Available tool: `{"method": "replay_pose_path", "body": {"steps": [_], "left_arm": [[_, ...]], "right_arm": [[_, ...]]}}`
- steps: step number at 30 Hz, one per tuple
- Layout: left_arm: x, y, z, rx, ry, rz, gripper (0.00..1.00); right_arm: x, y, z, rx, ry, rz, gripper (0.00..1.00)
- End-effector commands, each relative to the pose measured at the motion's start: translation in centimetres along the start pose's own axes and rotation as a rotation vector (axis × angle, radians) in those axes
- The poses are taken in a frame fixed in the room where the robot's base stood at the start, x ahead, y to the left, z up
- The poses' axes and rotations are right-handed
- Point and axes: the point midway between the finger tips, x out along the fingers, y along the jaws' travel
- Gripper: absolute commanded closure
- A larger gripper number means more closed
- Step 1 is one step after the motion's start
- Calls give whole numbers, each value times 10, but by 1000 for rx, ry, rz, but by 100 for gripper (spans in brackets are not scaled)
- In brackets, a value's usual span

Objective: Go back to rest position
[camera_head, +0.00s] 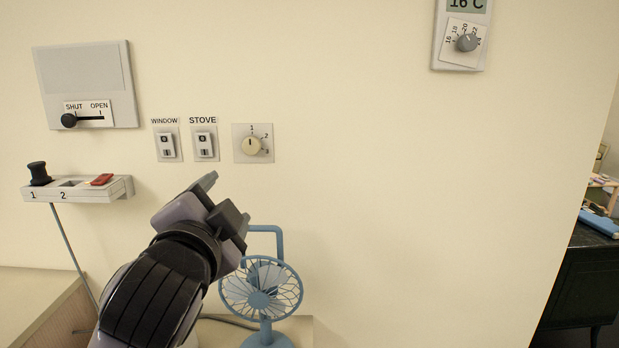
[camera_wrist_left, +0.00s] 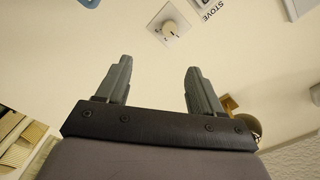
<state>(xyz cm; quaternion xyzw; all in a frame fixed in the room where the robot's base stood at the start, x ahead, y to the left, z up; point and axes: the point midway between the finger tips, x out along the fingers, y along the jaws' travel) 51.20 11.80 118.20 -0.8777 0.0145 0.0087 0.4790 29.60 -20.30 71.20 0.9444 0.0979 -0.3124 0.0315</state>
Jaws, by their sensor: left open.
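My left gripper (camera_head: 226,204) is raised in front of the cream wall, below the wall switches and just above and left of the blue fan. In the left wrist view its two grey fingers (camera_wrist_left: 158,82) stand apart with nothing between them, so it is open and empty. The rotary dial (camera_head: 252,143) is on the wall a little above the gripper; it also shows beyond the fingers in the left wrist view (camera_wrist_left: 171,28). My right gripper is in neither view.
A blue fan (camera_head: 262,290) stands close below the gripper. The window switch (camera_head: 168,146), stove switch (camera_head: 205,145), shut/open slider panel (camera_head: 85,85), numbered power strip (camera_head: 78,189) and thermostat (camera_head: 463,42) are on the wall. A dark cabinet (camera_head: 582,275) stands far right. The wall right of the fan is bare.

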Motion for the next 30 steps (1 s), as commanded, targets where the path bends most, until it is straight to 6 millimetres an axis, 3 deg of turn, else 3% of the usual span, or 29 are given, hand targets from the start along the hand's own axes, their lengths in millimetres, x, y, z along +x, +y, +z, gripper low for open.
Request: {"method": "replay_pose_path", "body": {"steps": [1,7,14,20,24,30], "left_arm": [[5,19,14,-24,-14,39,33],[13,83,60,-145,-39,161,33],[-1,171,128,-331,-102,302,33],[-38,242,191,-508,-186,395,33],[-77,286,234,-633,-259,439,33],[-144,332,289,-792,-372,467,33]], "right_arm": [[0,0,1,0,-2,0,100],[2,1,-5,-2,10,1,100],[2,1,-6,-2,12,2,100],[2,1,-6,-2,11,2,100],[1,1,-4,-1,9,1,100],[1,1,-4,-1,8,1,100]]}}
